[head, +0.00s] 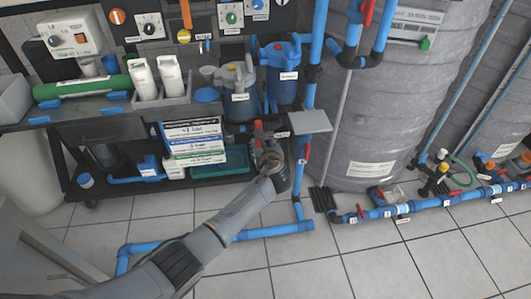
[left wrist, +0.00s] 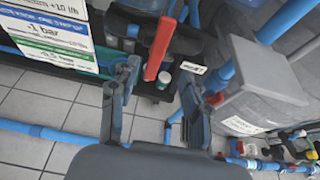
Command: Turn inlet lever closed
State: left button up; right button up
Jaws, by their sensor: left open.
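A red lever (left wrist: 160,48) stands out in the left wrist view, long and tilted, with a small white tag (left wrist: 193,68) beside it. The tag's print is too small to read surely. My left gripper (left wrist: 160,74) is open, with one finger on each side below the lever and nothing seen between them. In the head view the left gripper (head: 271,160) is in front of the rack's lower right end, near a small red part (head: 258,125). Its fingers partly hide what is behind them. Contact with the lever cannot be told. My right gripper is not in view.
A blue vertical pipe (head: 309,95) with another red handle (head: 305,152) and a grey plate (head: 310,122) stand close to the right. Stacked sign cards (head: 195,140) are to the left. A large grey tank (head: 385,110) is behind. Blue pipes (head: 275,231) run along the tiled floor.

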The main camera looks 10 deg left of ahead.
pick_arm(q)
jog(key=shift+s+d, duration=0.3)
jog(key=shift+s, duration=0.7)
jog(key=shift+s+d, duration=0.25)
jog(key=shift+s, duration=0.75)
